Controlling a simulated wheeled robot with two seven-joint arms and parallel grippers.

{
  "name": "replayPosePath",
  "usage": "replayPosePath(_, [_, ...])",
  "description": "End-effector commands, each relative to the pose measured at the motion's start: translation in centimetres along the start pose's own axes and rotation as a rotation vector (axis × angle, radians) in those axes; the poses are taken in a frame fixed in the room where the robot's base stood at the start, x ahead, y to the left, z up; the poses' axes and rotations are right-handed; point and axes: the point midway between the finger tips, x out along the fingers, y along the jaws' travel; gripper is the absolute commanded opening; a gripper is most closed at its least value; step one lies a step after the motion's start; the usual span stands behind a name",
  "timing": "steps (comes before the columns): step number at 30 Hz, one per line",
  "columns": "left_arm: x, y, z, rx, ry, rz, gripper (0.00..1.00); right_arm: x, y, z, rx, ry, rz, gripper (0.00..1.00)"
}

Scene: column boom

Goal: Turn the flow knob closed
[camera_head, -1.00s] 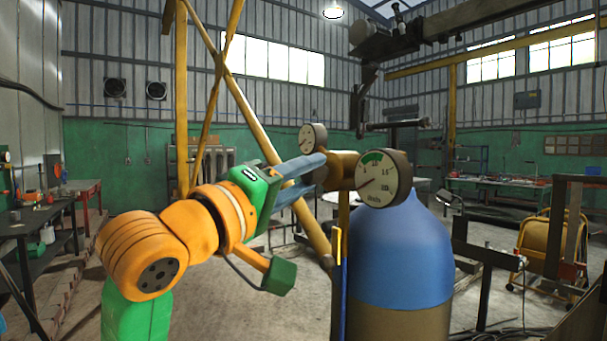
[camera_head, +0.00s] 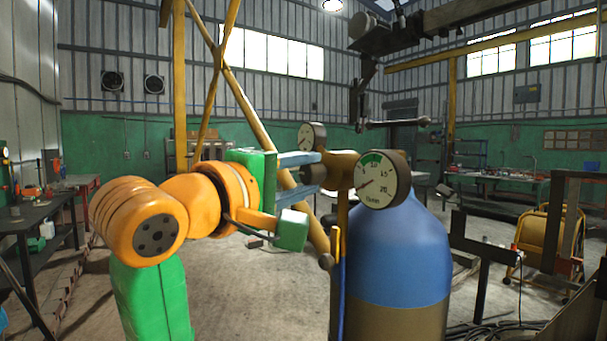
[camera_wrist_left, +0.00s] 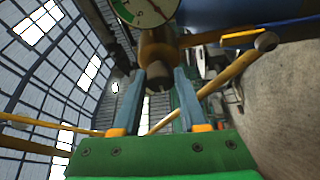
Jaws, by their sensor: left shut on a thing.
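The flow knob (camera_wrist_left: 158,82) is a small dark piece at the end of the brass regulator body (camera_head: 343,170); much of it is hidden by my fingers. My left gripper (camera_head: 314,168) comes in from the left, roughly level, and its two blue-grey fingers are shut on the knob. In the left wrist view my left gripper (camera_wrist_left: 160,85) has one finger on each side of the knob. The regulator carries a large round gauge (camera_head: 383,180) in front and a smaller gauge (camera_head: 312,137) behind. My right gripper does not show.
The regulator sits at a blue gas cylinder (camera_head: 398,250). A yellow-topped rod with a blue length (camera_head: 338,270) stands close in front of the cylinder's left side. Yellow braces (camera_head: 262,120) cross behind my gripper. A dark workbench (camera_head: 35,225) is at the left.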

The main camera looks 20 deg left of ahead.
Motion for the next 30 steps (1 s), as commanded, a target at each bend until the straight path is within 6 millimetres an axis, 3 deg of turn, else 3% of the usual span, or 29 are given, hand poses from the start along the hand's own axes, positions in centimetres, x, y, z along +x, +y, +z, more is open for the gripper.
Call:
replayPosePath(8, [0.0, 0.0, 0.0, -0.001, -0.001, 0.0, 0.0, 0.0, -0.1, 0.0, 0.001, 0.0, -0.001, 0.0])
replayPosePath(9, [0.0, 0.0, 0.0, -0.001, -0.001, 0.0, 0.5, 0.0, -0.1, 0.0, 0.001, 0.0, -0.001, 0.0])
replayPosePath(12, [0.0, 0.0, 0.0, -0.001, 0.0, 0.0, 0.72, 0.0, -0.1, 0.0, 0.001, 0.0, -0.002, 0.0])
replayPosePath(21, [-0.3, -0.1, 0.0, 0.0, 0.0, 0.002, 0.72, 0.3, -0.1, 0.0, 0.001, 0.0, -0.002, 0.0])
replayPosePath(30, [-6.1, -0.3, 0.1, -0.001, 0.001, 0.005, 0.72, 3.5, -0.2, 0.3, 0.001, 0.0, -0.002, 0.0])
